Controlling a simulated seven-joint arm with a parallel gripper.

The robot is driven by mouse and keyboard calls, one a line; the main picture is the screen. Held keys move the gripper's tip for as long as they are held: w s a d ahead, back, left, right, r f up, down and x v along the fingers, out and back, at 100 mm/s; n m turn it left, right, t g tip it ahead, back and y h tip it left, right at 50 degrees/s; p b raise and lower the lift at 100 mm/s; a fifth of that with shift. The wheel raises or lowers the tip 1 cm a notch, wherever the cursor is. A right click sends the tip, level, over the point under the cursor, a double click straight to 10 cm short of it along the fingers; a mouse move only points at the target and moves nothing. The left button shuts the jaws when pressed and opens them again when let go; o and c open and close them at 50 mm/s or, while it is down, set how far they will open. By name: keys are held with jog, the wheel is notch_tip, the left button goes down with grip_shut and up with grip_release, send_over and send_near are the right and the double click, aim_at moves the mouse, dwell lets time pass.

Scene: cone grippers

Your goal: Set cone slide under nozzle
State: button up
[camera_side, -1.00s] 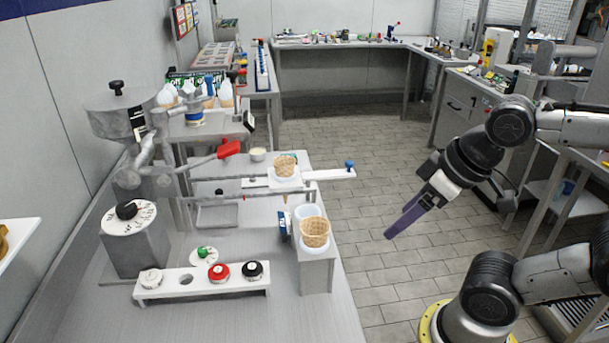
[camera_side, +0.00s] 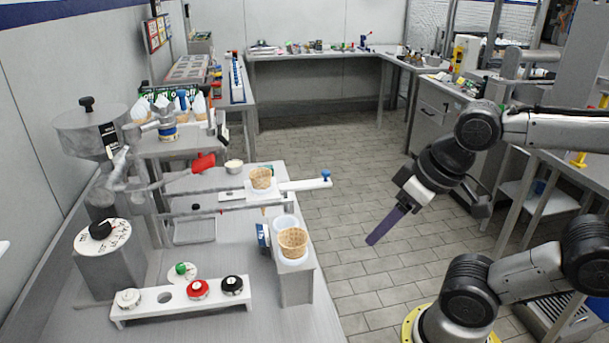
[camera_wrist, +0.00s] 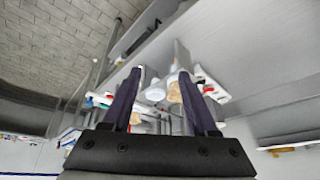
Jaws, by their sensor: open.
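The white cone slide (camera_side: 290,186) carries a waffle cone (camera_side: 261,179) in its holder and has a blue knob (camera_side: 326,176) at its right end. A dispenser machine with a hopper (camera_side: 92,133) and a red handle (camera_side: 202,162) stands at the left. Its nozzle is not clearly visible. My gripper (camera_side: 372,241) hangs over the floor to the right of the bench, clear of the slide, and shows no object in it. In the wrist view its two dark fingers (camera_wrist: 157,92) are apart, with the bench and tan cones seen between and beyond them.
A second waffle cone (camera_side: 293,241) sits in a stand at the bench's right edge. A white rack (camera_side: 180,300) with black, red and white knobs stands at the front. A small cup (camera_side: 234,166) is behind the slide. Floor space between bench and arm is free.

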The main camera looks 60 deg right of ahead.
jog(key=w+d+r+m, duration=0.1)
jog(key=w+r+m, duration=0.45)
jog(key=r, duration=0.35)
jog(key=w+d+r+m+g, duration=0.3)
jog(key=w+d+r+m, duration=0.25)
jog(key=w, duration=0.35)
jog(key=m+g, duration=0.2)
jog(key=m, duration=0.4)
send_over(325, 171)
notch_tip(325, 171, down, 8)
notch_tip(325, 171, down, 13)
jog(key=shift+s+f, duration=0.1)
jog(key=shift+f, duration=0.05)
grip_shut()
